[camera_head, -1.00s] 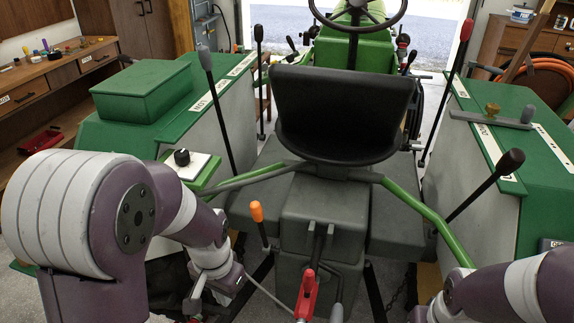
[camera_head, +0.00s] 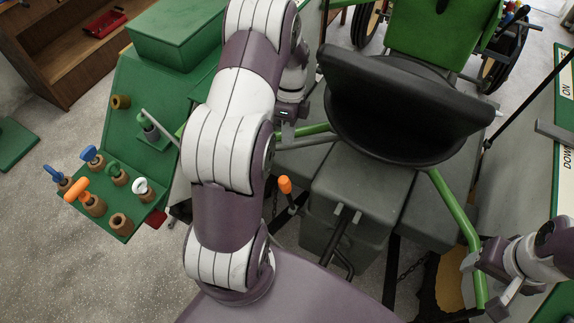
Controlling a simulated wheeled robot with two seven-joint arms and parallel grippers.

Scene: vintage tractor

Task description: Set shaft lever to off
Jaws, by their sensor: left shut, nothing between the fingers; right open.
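No lever in view is readably marked as the shaft lever. An orange-knobbed lever (camera_head: 285,186) stands upright left of the grey housing (camera_head: 350,205). A thin black rod (camera_head: 530,97) slants up at the right, its top outside the picture. The right panel (camera_head: 566,125) carries labels reading ON and DOWN, with a grey handle (camera_head: 555,135) across it. My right gripper (camera_head: 500,293) is open at the lower right, beside the green rail.
The black seat (camera_head: 405,105) and green rail (camera_head: 458,220) take up the middle and right. A green tool rack (camera_head: 120,190) with several coloured handles stands at the left. A green box (camera_head: 178,35) and wooden bench (camera_head: 60,50) are behind it. Speckled floor is free at lower left.

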